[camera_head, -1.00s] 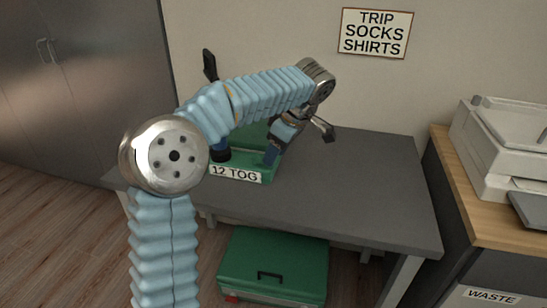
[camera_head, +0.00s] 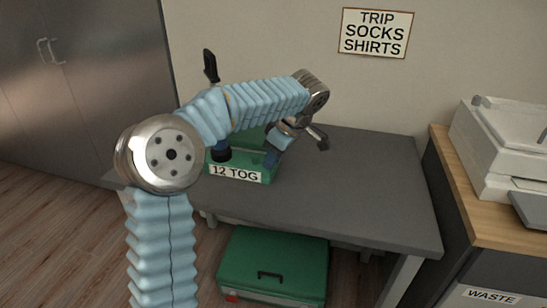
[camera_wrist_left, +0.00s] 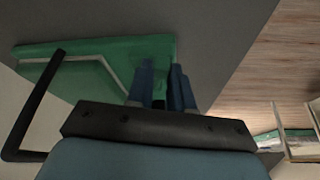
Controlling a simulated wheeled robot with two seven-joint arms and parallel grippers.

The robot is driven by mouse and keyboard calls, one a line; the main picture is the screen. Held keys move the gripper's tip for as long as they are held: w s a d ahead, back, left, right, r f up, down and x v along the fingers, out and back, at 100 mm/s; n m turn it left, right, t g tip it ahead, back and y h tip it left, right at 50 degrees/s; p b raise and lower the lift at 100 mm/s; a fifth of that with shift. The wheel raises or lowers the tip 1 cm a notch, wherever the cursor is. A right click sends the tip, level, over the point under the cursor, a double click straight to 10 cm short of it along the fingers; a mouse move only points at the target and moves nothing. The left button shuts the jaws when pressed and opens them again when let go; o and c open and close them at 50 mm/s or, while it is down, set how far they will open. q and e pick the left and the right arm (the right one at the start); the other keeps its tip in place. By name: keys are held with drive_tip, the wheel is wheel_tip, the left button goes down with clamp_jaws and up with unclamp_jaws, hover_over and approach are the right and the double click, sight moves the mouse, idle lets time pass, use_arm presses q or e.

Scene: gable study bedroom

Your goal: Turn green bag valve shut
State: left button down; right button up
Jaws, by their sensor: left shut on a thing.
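The green bag (camera_head: 256,172) with a white "12 TOG" label sits on the grey table, partly hidden behind my left arm. It also shows in the left wrist view (camera_wrist_left: 150,48). My left gripper (camera_head: 270,164) reaches down over the bag's right part. In the left wrist view its two blue fingers (camera_wrist_left: 162,88) are close together, with a small dark part between them. The gripper is shut on what appears to be the valve, which the fingers mostly hide. My right gripper is out of view.
A dark upright handle (camera_head: 210,66) rises behind my arm. The grey table (camera_head: 350,205) is clear to the right. A green case (camera_head: 272,262) lies below it. A wooden-topped unit (camera_head: 480,215) with a white machine (camera_head: 490,150) stands at right.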

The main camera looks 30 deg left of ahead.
sight(262, 172)
use_arm(q)
drive_tip(key=s+m+b, duration=0.1)
drive_tip(key=m+t+b, duration=0.1)
drive_tip(key=m+b, duration=0.1)
drive_tip(key=shift+s+a+f, duration=0.15)
drive_tip(key=shift+s, duration=0.25)
drive_tip(key=m, duration=0.1)
drive_tip(key=s+m+t+b, duration=0.1)
drive_tip(key=m, duration=0.1)
drive_tip(key=shift+s+a+h+b, duration=0.1)
drive_tip(key=shift+a+h+b, duration=0.2)
drive_tip(key=shift+s+a+m+t+b, duration=0.3)
drive_tip(key=shift+s+m+t, duration=0.1)
drive_tip(key=shift+m, duration=0.6)
drive_tip(key=m, duration=0.1)
drive_tip(key=s+a+m+t+h, duration=0.1)
drive_tip(key=m, duration=0.1)
drive_tip(key=shift+a, duration=0.15)
drive_tip(key=shift+s+a+r+m+h, duration=0.15)
drive_tip(key=shift+a+m+h, duration=0.25)
drive_tip(key=shift+m, duration=0.55)
drive_tip(key=shift+s+a+r+m+h, duration=0.1)
drive_tip(key=shift+a+m+h, duration=0.25)
drive_tip(key=shift+m, duration=0.6)
drive_tip(key=shift+f, duration=0.1)
drive_tip(key=c, duration=1)
unclamp_jaws()
